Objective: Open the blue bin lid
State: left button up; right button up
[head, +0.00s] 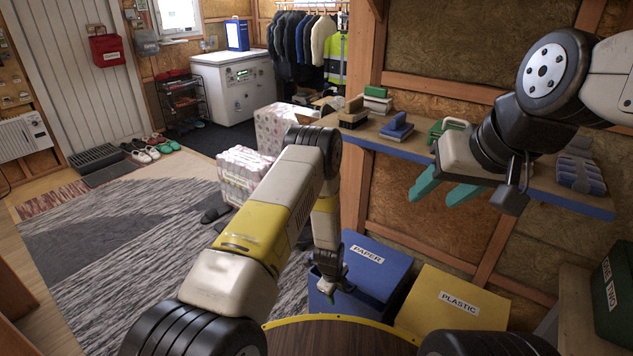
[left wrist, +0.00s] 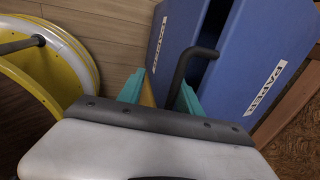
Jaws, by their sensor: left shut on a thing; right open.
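The blue bin (head: 385,262) labelled PAPER stands on the floor in the lower middle of the head view. In the left wrist view its lid (left wrist: 275,50) and its front wall (left wrist: 185,30) show, with a dark gap between them. My right gripper (head: 432,198) is open and empty, in front of the shelf.
A yellow bin (head: 450,305) labelled PLASTIC stands right of the blue bin. A shelf (head: 400,148) with brushes and boxes runs along the wall above. A dark green box (head: 615,295) is at far right. Wrapped packs (head: 243,170) stand behind my left arm; the rug (head: 110,235) is mostly clear.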

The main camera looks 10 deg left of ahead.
pick_arm(q)
jog(key=w+a+r+n+t, duration=0.1)
jog(key=a+r+n, duration=0.15)
jog(key=r, duration=0.95)
jog(key=w+a+r+n, duration=0.15)
jog(key=r+n, duration=0.25)
jog(key=r, duration=0.8)
jog(key=s+a+r+n, duration=0.1)
jog(key=s+r+n, duration=0.1)
jog(key=r, duration=0.7)
jog(key=s+a+r+n+t, duration=0.1)
jog(key=s+a+r+n, duration=0.1)
jog(key=r, duration=0.8)
jog(key=shift+s+a+r+n+h, duration=0.15)
jog(key=shift+s+a+n+h, duration=0.25)
jog(key=shift+n, duration=0.65)
jog(key=shift+s+d, duration=0.1)
jog(key=shift+c, duration=0.2)
